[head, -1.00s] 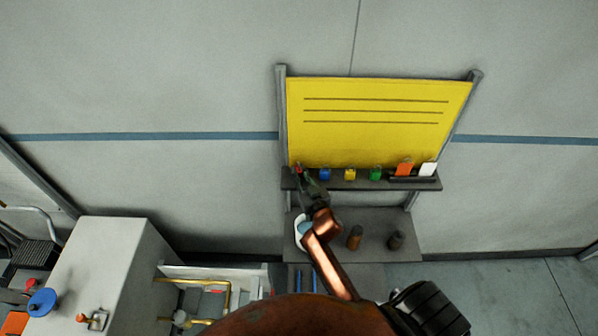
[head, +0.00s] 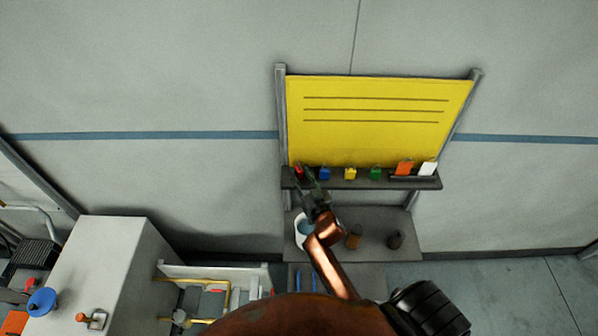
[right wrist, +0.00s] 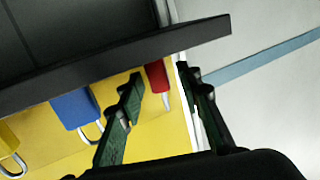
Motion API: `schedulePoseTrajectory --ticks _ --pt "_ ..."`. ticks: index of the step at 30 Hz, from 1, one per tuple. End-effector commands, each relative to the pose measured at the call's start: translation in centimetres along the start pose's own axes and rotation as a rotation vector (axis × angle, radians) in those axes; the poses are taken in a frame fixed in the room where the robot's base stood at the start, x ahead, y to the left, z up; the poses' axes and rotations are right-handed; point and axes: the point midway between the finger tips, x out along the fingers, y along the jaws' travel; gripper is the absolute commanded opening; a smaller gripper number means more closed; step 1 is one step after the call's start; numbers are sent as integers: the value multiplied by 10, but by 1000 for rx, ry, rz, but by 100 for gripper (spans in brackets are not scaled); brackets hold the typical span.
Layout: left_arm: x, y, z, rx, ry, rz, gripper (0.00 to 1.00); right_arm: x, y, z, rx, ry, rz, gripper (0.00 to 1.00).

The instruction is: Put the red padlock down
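The red padlock (head: 298,170) stands at the left end of the narrow dark shelf (head: 336,184) under the yellow board. In the right wrist view, which shows the scene upside down, the red padlock (right wrist: 156,76) has its body against the shelf (right wrist: 110,66) and its shackle pointing away from it. My right gripper (head: 307,189) is in front of the shelf. Its fingers (right wrist: 163,98) are spread on either side of the padlock, with visible gaps. The gripper looks empty. My left gripper is not in view.
A blue padlock (head: 325,173) stands close to the right of the red one, then a yellow padlock (head: 350,174) and a green one (head: 376,173). Orange and white cards (head: 404,168) are at the right end.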

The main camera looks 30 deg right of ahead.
Motion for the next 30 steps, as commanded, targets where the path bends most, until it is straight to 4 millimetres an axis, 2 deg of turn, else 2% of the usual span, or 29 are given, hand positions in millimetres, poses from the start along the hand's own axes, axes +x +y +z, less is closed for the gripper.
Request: schedulePoseTrajectory --ticks 9,15,20,30 --pt "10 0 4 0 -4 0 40 -68 1 2 1 -1 2 32" --pt "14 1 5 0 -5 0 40 -94 0 1 1 0 0 32" --pt "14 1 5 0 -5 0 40 -102 0 0 0 1 1 32" --pt "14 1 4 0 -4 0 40 -102 0 -1 0 1 1 32"
